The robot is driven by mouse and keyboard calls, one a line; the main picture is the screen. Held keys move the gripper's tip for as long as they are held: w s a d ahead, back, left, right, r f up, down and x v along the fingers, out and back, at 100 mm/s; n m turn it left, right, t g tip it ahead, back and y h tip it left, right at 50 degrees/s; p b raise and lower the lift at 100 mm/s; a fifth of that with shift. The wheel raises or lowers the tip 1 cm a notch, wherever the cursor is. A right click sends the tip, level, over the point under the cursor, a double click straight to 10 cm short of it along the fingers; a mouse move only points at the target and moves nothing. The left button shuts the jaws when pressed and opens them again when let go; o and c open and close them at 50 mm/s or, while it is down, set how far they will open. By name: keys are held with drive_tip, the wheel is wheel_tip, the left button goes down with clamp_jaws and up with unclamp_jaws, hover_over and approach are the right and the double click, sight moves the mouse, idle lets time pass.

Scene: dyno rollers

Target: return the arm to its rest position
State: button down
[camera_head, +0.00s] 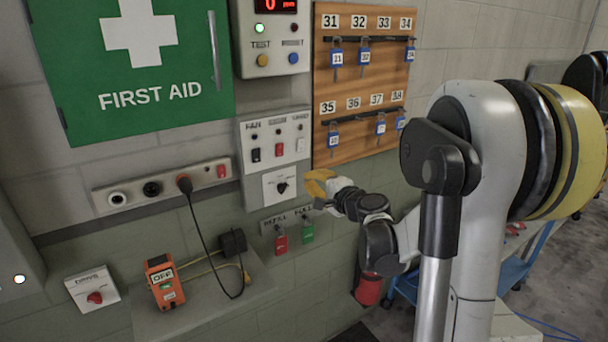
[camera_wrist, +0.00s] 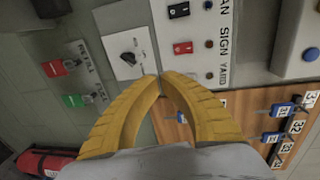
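My arm (camera_head: 480,170) reaches in from the right in the head view, bent down and toward the wall. My gripper (camera_head: 310,183) has yellow fingers and is in front of the wall, just right of the rotary switch plate (camera_head: 280,187) and below the wooden key board (camera_head: 348,145). In the wrist view the two yellow fingers of my gripper (camera_wrist: 161,77) bow outward and their tips meet, with nothing seen between them. The rotary switch plate also shows in the wrist view (camera_wrist: 112,51), beyond the tips. Any contact with the wall cannot be told.
Around my gripper are a switch panel (camera_head: 275,142), red (camera_head: 280,241) and green (camera_head: 308,231) tags, and a red cylinder (camera_head: 368,289) below. A shelf (camera_head: 215,306) holds an orange device (camera_head: 163,281). A blue cart (camera_head: 530,258) stands behind my arm at right.

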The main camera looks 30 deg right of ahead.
idle(0.3)
drive_tip(key=shift+f, duration=0.1)
drive_tip(key=s+a+f+n+g+y+b, duration=0.1)
drive_tip(key=s+a+f+n+g+b, duration=0.25)
drive_tip(key=a, duration=0.55)
drive_tip(key=s+a+f+n+g+y+b, duration=0.1)
drive_tip(key=s+a+f+n+y+b, duration=0.2)
drive_tip(key=s+a+n, duration=0.45)
drive_tip(key=s+a+f+n+g+h+b, duration=0.2)
drive_tip(key=s+f, duration=0.4)
drive_tip(key=s, duration=0.3)
drive_tip(key=s+a+f+n+g+h+b, duration=0.2)
drive_tip(key=s+a+f+n+g+b, duration=0.1)
drive_tip(key=s, duration=0.6)
wheel_tip(320, 180, down, 4)
drive_tip(key=n+b, duration=0.1)
drive_tip(key=b, duration=0.1)
drive_tip(key=shift+s+a+r+n+h+b, duration=0.2)
drive_tip(key=shift+s+n+h+b, duration=0.1)
drive_tip(key=shift+b, duration=0.1)
